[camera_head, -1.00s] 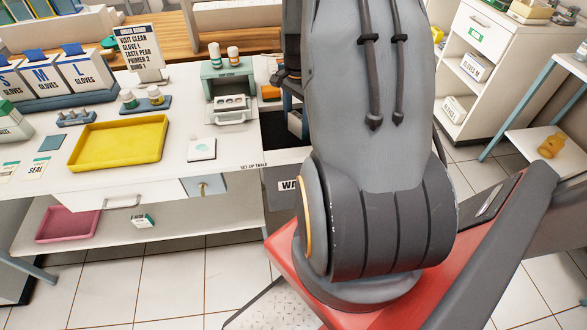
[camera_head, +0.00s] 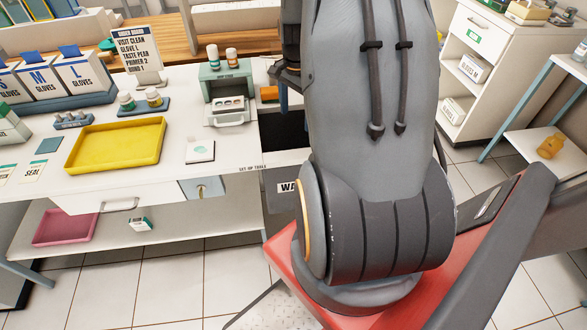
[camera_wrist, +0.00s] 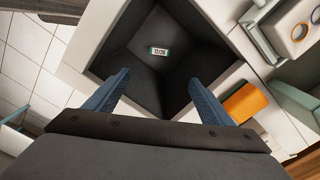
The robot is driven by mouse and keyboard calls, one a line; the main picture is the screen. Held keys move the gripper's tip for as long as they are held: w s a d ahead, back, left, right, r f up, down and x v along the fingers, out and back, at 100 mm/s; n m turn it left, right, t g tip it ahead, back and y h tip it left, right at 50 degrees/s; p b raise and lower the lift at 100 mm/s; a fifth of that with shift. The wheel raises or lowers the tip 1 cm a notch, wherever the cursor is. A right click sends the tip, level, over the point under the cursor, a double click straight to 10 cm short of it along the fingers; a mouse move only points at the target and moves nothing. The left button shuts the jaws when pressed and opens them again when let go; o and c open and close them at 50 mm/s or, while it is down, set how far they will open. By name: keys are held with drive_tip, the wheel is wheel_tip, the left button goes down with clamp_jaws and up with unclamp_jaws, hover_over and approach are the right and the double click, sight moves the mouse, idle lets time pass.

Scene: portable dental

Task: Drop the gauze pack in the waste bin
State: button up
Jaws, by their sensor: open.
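The waste bin (camera_wrist: 196,62) is a square, dark-lined opening below my gripper in the wrist view. A small white and green pack (camera_wrist: 160,51) marked "12/26" lies at the bottom of the bin. It looks like the gauze pack, but its name is unreadable. My gripper (camera_wrist: 158,78) is open above the bin, its two blue fingers wide apart with nothing between them. In the head view my arm mostly hides the gripper.
An orange block (camera_wrist: 243,103) lies on the surface beside the bin. The set-up table holds a yellow tray (camera_head: 117,145), a white card (camera_head: 200,150) and a grey-green dispenser (camera_head: 228,82). A small box (camera_head: 141,223) and a pink tray (camera_head: 66,228) sit on the lower shelf.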

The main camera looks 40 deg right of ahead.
drive_tip(key=shift+r+b, duration=0.35)
drive_tip(key=shift+r, duration=2.15)
drive_tip(key=s+a+r+n, duration=0.1)
drive_tip(key=s+a+n, duration=0.2)
drive_tip(key=a+n, duration=0.3)
drive_tip(key=s+a+r+n, duration=0.2)
drive_tip(key=a+n, duration=0.4)
drive_tip(key=a, duration=0.7)
drive_tip(key=s+a+r+n, duration=0.1)
drive_tip(key=s+a+n, duration=0.3)
drive_tip(key=a, duration=0.5)
drive_tip(key=shift+s+a+r+n+t, duration=0.15)
drive_tip(key=shift+r+n+t, duration=0.2)
drive_tip(key=shift+n, duration=0.65)
